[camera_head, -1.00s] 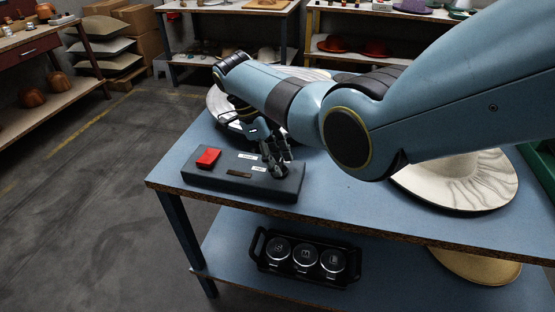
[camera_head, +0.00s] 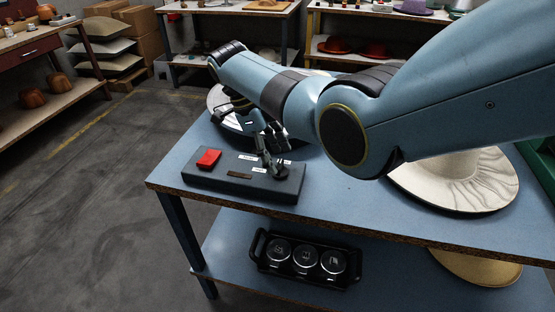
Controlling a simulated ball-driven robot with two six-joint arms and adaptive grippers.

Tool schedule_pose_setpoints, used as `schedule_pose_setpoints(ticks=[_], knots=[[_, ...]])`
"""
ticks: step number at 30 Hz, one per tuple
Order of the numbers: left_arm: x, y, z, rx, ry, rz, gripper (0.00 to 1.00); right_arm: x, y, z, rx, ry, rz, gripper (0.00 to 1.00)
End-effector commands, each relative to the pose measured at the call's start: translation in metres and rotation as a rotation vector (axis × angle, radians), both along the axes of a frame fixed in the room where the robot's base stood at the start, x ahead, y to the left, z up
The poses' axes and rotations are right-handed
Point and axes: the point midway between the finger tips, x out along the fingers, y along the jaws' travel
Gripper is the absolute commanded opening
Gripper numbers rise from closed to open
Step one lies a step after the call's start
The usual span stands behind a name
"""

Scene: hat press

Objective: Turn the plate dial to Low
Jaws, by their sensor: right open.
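A dark control box (camera_head: 222,181) lies on the blue table. The plate dial (camera_head: 281,172) is a small dark knob at the right end of its top, with small white labels around it. My right gripper (camera_head: 270,167) is open, with its fingers pointing down right at the dial's left side. The fingers partly cover the dial, and I cannot tell whether they touch it or which label it points to. My left gripper is not in view.
A red switch (camera_head: 208,158) sits at the box's left end. A round press plate is partly hidden behind my right arm. A pale wide-brimmed hat (camera_head: 470,183) lies at the table's right. A black tray (camera_head: 262,265) with three round pieces is on the lower shelf.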

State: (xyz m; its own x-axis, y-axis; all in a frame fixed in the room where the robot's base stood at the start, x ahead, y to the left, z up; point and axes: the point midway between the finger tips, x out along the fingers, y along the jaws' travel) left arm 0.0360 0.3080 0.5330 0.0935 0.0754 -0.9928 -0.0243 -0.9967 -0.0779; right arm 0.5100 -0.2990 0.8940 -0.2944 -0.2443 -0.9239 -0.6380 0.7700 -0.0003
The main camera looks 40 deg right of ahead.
Motion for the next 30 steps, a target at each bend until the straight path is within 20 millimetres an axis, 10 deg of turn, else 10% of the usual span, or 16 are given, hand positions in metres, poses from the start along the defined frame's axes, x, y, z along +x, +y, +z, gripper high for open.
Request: schedule_pose_setpoints(ticks=[12,30], knots=[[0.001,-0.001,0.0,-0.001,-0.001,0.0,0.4,0.026,0.021,0.079,0.0,-0.002,-0.001,0.62],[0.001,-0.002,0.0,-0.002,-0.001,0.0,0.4,0.03,0.024,0.09,0.001,0.001,0.0,0.62]])
